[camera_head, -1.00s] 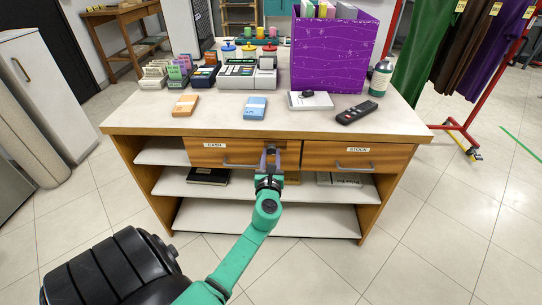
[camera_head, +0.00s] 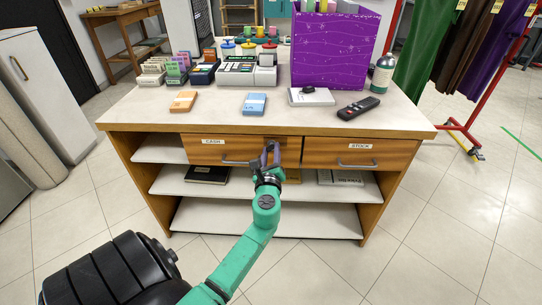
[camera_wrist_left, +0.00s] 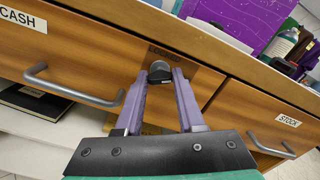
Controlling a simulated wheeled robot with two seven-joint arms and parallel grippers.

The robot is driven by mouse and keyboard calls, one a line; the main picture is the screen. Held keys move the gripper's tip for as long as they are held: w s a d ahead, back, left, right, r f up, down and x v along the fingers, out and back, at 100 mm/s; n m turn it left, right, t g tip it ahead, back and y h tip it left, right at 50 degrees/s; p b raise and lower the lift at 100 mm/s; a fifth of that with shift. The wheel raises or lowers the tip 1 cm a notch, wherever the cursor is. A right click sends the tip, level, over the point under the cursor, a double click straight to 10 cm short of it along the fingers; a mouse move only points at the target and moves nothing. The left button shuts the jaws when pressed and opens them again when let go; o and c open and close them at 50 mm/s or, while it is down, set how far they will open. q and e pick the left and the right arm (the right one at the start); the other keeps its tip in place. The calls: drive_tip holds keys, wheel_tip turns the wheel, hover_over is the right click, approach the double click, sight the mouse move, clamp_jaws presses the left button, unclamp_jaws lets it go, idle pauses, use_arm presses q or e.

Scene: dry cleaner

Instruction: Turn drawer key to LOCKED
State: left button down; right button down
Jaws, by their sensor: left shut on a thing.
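The drawer key (camera_wrist_left: 160,70) is a dark, round-topped piece on the wooden front, at the right end of the drawer labelled CASH (camera_head: 226,149). My left gripper (camera_head: 269,154) is shut on the key, with its two purple fingers on either side of it. The left wrist view also shows the left gripper (camera_wrist_left: 160,80) there. The key's exact angle cannot be told. My right gripper is in neither view.
The STOCK drawer (camera_head: 358,152) lies to the right, with its bar handle. The CASH drawer's handle (camera_wrist_left: 75,88) sticks out left of the fingers. On the counter top (camera_head: 210,115) stand a purple box (camera_head: 335,50), a cash register (camera_head: 246,72) and a black remote (camera_head: 358,108).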

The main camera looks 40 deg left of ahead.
use_arm(q)
drive_tip(key=n+b, duration=0.1)
drive_tip(key=n, duration=0.1)
drive_tip(key=n+b, duration=0.2)
drive_tip(key=n, duration=0.1)
drive_tip(key=shift+f+n, duration=0.2)
drive_tip(key=shift+n, duration=0.1)
drive_tip(key=n+b, duration=0.2)
drive_tip(key=n, duration=0.3)
drive_tip(key=shift+b, duration=0.3)
drive_tip(key=shift+r+n+b, duration=0.1)
drive_tip(key=shift+n+b, duration=0.25)
drive_tip(key=shift+n, duration=0.65)
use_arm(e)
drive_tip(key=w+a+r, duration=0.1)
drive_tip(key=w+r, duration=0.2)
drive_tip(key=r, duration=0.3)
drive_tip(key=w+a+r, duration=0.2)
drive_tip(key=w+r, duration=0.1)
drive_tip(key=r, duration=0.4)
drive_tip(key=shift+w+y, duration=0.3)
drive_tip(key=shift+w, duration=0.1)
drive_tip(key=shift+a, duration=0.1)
use_arm(q)
drive_tip(key=c, duration=0.5)
unclamp_jaws()
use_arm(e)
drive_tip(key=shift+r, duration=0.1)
